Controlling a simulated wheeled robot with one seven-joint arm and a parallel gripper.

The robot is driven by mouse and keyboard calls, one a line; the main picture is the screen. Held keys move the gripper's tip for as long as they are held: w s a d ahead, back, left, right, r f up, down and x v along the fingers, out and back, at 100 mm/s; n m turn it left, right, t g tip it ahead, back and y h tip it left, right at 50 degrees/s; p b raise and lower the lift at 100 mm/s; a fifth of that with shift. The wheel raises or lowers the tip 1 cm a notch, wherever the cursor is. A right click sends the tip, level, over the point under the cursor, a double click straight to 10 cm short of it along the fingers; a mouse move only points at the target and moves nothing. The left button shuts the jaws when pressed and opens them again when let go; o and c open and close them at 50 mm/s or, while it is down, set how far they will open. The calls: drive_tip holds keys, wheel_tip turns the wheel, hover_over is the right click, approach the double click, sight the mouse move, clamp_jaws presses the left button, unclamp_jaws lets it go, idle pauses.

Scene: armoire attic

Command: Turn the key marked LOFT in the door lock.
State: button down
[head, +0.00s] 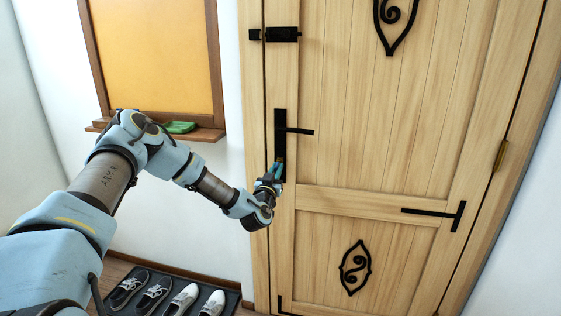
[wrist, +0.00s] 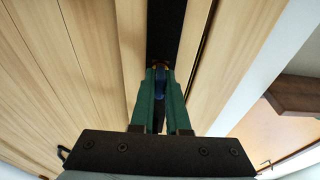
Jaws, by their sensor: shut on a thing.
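A pale wooden door (head: 350,120) carries a black lock plate (head: 280,115) with a black lever handle (head: 300,131). My gripper (head: 278,170) is at the lower end of this plate. In the wrist view, the green fingers of my gripper (wrist: 159,82) point at the black plate (wrist: 178,32) and are shut on a small dark-blue thing, apparently the key (wrist: 160,84). Its marking cannot be read. The fingers hide most of it and the keyhole, so I cannot tell how far in it is.
A black bolt (head: 282,34) sits high on the door's left edge. A yellow-paned window with a wooden sill (head: 205,134) is at left, with a green cloth (head: 180,127) on it. Several shoes stand on a dark mat (head: 235,300) below my arm.

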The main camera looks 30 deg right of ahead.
idle(0.3)
drive_tip(key=shift+s+d+m, duration=0.1)
drive_tip(key=shift+d+m, duration=0.05)
drive_tip(key=shift+m, duration=0.75)
drive_tip(key=m, duration=0.2)
drive_tip(key=shift+m+b, duration=0.3)
drive_tip(key=c, duration=0.8)
unclamp_jaws()
drive_tip(key=shift+c, duration=0.2)
